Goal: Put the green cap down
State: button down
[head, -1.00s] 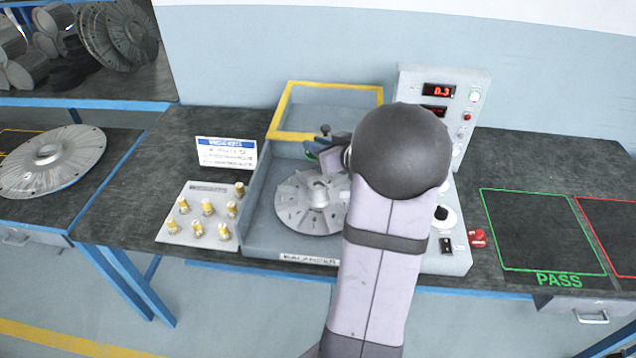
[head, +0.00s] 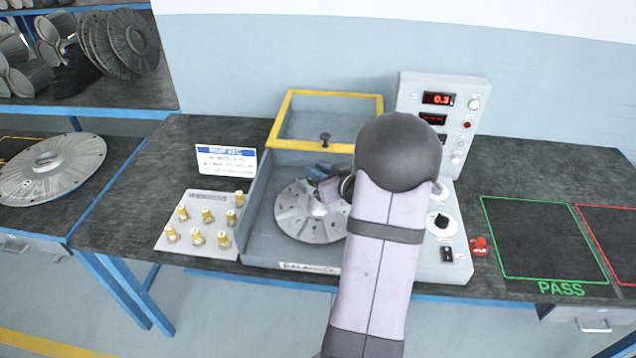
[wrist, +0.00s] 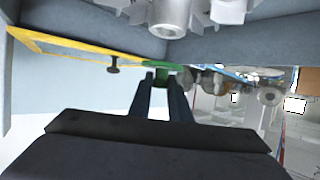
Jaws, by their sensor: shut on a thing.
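My gripper (head: 316,173) is at the balancer, over the back part of the grey finned impeller (head: 305,222). In the wrist view my gripper (wrist: 162,76) is shut on the green cap (wrist: 155,72), which shows as a small green patch at the fingertips. The cap is mostly hidden by the fingers, and in the head view I cannot make it out clearly. In the wrist view the impeller's hub (wrist: 168,18) is at the top edge, apart from the fingers. I cannot tell whether the cap touches anything.
The balancer's yellow-framed cover (head: 282,115) with a dark knob (head: 325,139) stands behind my gripper. A pegged plate (head: 207,213) with several brass pieces is left. The control panel (head: 440,120) is right. The green-outlined PASS area (head: 545,240) is empty. A disc (head: 50,170) lies far left.

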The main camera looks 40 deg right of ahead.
jog(key=shift+f, duration=2.05)
jog(key=shift+f, duration=0.1)
jog(key=shift+f, duration=0.15)
jog(key=c, duration=1.6)
grip_release()
jog(key=shift+c, duration=0.2)
jog(key=shift+r, duration=0.35)
jog(key=shift+s, duration=0.25)
jog(key=v, duration=1.1)
jog(key=shift+s, duration=0.25)
